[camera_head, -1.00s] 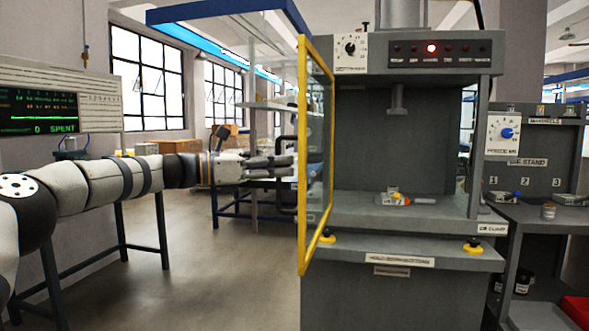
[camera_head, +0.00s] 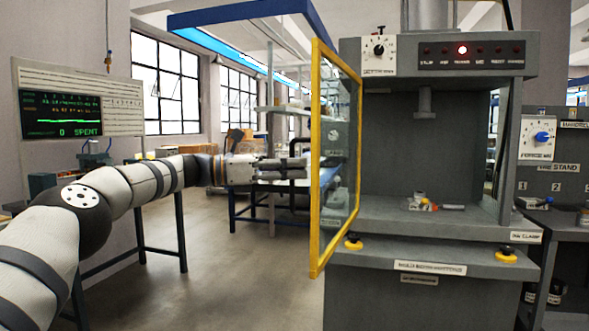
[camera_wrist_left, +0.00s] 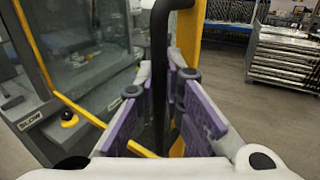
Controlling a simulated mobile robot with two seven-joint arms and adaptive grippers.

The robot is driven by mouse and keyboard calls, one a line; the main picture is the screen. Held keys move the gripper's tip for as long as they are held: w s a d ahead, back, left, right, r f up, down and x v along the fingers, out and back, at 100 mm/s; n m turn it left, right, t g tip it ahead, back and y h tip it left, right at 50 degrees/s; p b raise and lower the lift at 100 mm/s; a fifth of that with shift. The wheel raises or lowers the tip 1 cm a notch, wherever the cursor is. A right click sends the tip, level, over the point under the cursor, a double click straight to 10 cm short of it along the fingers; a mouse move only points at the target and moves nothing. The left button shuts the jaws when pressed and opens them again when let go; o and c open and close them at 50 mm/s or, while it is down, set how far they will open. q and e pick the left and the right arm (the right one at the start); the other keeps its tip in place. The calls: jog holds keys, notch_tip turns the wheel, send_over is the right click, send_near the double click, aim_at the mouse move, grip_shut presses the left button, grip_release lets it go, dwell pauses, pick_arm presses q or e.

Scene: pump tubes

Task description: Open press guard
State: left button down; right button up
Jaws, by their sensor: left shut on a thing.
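The press guard (camera_head: 336,150) is a clear panel in a yellow frame, standing swung out at the left front of the grey press (camera_head: 430,90). The opening of the press shows uncovered beside it. My left gripper (camera_head: 300,168) is at the guard's outer left side. In the left wrist view, the black upright handle bar (camera_wrist_left: 160,60) runs between the purple finger pads of my left gripper (camera_wrist_left: 163,110), which is shut on it. The yellow guard frame (camera_wrist_left: 188,45) is just behind the bar. My right gripper is not in view.
A small part (camera_head: 422,204) lies on the press bed. Yellow-collared buttons (camera_head: 505,255) sit on the front ledge. A side stand (camera_head: 550,165) is on the right. A display board (camera_head: 70,115) hangs at the left. Open floor (camera_head: 230,270) lies left of the press.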

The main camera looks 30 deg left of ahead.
pick_arm(q)
jog(key=c, duration=1.7)
grip_release()
jog(key=shift+s+f, duration=0.1)
jog(key=shift+f, duration=0.15)
jog(key=shift+r, duration=0.1)
jog(key=v, duration=1.2)
